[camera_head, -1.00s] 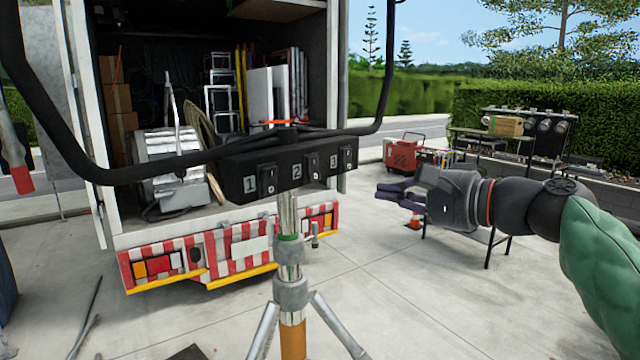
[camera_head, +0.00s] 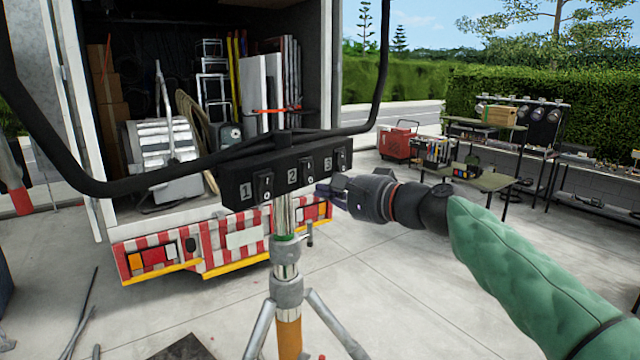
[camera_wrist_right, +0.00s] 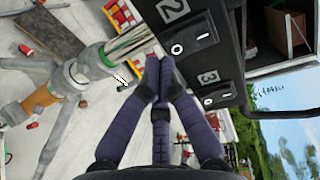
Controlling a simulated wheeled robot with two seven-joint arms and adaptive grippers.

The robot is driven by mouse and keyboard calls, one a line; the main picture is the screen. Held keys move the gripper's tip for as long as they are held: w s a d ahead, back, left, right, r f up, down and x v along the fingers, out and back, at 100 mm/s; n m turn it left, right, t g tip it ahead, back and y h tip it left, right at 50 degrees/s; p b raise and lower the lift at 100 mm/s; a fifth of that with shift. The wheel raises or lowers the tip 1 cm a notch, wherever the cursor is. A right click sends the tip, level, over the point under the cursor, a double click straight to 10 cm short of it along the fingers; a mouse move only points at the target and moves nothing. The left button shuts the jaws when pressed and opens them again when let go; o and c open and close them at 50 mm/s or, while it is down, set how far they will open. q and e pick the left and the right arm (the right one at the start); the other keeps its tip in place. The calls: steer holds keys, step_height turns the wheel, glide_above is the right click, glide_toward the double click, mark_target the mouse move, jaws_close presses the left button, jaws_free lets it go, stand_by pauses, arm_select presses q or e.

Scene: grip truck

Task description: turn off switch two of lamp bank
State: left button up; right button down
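The lamp bank's black switch box (camera_head: 275,172) is on a metal stand and carries rocker switches labelled 1, 2 and 3. Switch two (camera_head: 307,176) is in the middle; in the right wrist view its black rocker (camera_wrist_right: 192,27) is beside the label 2, with a white O mark near it. I cannot tell which way it is set. My right gripper (camera_head: 326,190) is in front of the box, just below and right of switch two. In the right wrist view its purple fingertips (camera_wrist_right: 160,72) are together and empty, apart from the rocker. My left gripper is not in view.
The stand's pole (camera_head: 286,255) and legs are below the box. A black curved tube (camera_head: 130,184) runs around and behind the box. The open truck (camera_head: 215,235) is behind. A table (camera_head: 490,180) with gear and a red case (camera_head: 397,143) are at right.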

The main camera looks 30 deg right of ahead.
steer(key=shift+x, duration=1)
steer(key=b, duration=0.3)
steer(key=shift+w+f+t, duration=0.1)
steer(key=shift+w+t, duration=0.25)
steer(key=shift+t, duration=0.05)
